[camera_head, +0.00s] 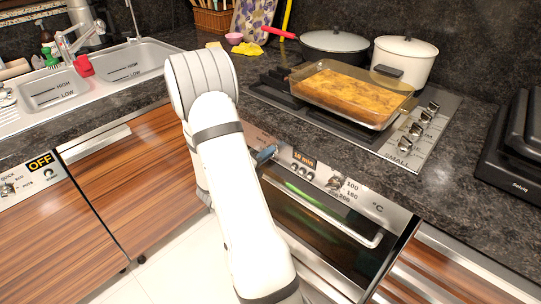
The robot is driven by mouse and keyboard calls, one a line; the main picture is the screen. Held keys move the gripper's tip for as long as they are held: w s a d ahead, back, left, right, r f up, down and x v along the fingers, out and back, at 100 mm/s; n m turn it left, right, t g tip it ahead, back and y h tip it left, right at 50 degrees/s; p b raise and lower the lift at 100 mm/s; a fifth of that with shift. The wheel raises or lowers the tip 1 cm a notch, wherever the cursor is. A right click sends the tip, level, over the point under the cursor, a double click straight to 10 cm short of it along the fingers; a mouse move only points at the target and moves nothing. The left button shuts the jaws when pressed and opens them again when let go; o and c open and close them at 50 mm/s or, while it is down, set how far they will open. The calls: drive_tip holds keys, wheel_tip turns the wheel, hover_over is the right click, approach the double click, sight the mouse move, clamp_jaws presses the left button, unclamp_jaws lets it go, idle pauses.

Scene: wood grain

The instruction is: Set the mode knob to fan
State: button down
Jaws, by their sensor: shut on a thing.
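The oven's control panel (378,208) runs below the counter's front edge. My gripper (265,154) is at the panel's left part, mostly hidden by my white arm; only a bluish-grey part of it shows. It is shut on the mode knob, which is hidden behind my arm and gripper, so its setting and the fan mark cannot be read. To the right on the panel are a display reading "10 min" (304,159) and a temperature knob (335,185) with marks 100, 150 and 200.
The oven door (320,215) is closed, with a bar handle (325,217). Above, a glass dish of baked food (352,93) sits on the hob (440,130). A dark pan (334,42) and white pot (404,60) stand behind. A sink (60,90) is at left.

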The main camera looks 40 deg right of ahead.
drive_tip(key=shift+m, duration=0.5)
drive_tip(key=shift+f+m+b, duration=0.15)
drive_tip(key=shift+m+b, duration=0.45)
drive_tip(key=shift+b, duration=0.1)
drive_tip(key=m+b, duration=0.2)
drive_tip(key=m, duration=0.1)
drive_tip(key=c, duration=1.3)
unclamp_jaws()
drive_tip(key=shift+s+a+p, duration=0.15)
drive_tip(key=shift+a+p, duration=0.2)
drive_tip(key=shift+a, duration=1.4)
drive_tip(key=shift+s+a+p, duration=0.15)
drive_tip(key=shift+a+p, duration=0.2)
drive_tip(key=shift+a, duration=1.4)
